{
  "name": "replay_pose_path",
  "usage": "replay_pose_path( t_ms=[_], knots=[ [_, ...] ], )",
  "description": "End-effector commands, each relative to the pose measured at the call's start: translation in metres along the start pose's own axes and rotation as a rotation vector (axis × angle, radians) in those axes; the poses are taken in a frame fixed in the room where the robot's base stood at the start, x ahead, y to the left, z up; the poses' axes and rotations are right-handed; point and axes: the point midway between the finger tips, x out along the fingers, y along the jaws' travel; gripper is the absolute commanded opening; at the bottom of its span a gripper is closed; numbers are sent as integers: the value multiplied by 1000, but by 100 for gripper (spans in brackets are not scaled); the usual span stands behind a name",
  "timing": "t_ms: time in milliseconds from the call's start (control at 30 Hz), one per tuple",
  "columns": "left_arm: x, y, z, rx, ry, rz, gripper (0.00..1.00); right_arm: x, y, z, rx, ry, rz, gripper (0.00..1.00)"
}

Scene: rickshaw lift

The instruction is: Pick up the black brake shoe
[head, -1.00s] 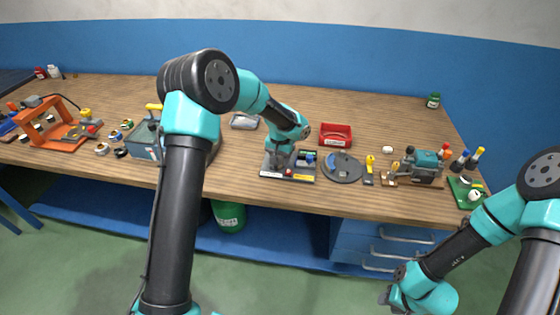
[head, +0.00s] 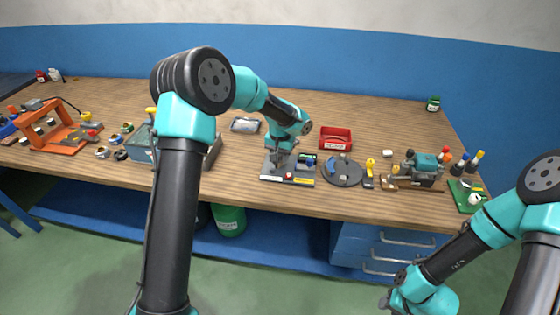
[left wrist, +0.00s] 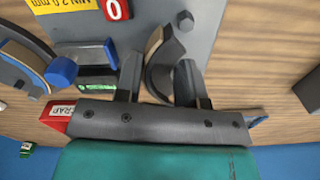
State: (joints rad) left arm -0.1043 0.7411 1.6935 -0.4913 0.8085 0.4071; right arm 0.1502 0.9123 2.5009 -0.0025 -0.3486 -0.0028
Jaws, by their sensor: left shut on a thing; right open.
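The black brake shoe (left wrist: 160,66), a curved dark piece with a tan lining edge, is between the fingers of my left gripper (left wrist: 158,80) in the left wrist view. The gripper is shut on it, over a grey plate (left wrist: 205,30) with yellow and red labels. Whether the shoe touches the plate is unclear. In the head view, my left gripper (head: 281,160) is over this plate (head: 290,181) and the shoe cannot be made out. My right gripper (head: 392,303) is open and empty, low in front of the bench, partly cut by the bottom edge.
A red tray (head: 335,144) is behind the plate. A round dark disc (head: 342,172) and a yellow-handled tool (head: 369,170) are to its right. A teal machine (head: 424,167) is farther right, an orange frame (head: 55,138) at far left.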

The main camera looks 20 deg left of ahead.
Motion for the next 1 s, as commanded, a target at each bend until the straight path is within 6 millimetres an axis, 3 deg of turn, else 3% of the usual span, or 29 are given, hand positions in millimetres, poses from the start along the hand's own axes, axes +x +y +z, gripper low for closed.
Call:
replay_pose_path(
  t_ms=[33, 267, 700, 1000],
  knots=[
    [-8, 0, -1, 0, 4, 1, 4, 0, 0, 0, 0, 0, 0, 43],
    [-9, 12, 30, 2, 0, 0, 4, 0, 0, 0, 0, 0, 0, 43],
    [-18, 50, 119, 3, 1, 0, 4, 0, 0, 0, 0, 0, 0, 43],
    [-20, 61, 147, 0, 1, 0, 4, 0, 0, 0, 0, 0, 0, 43]
  ],
)
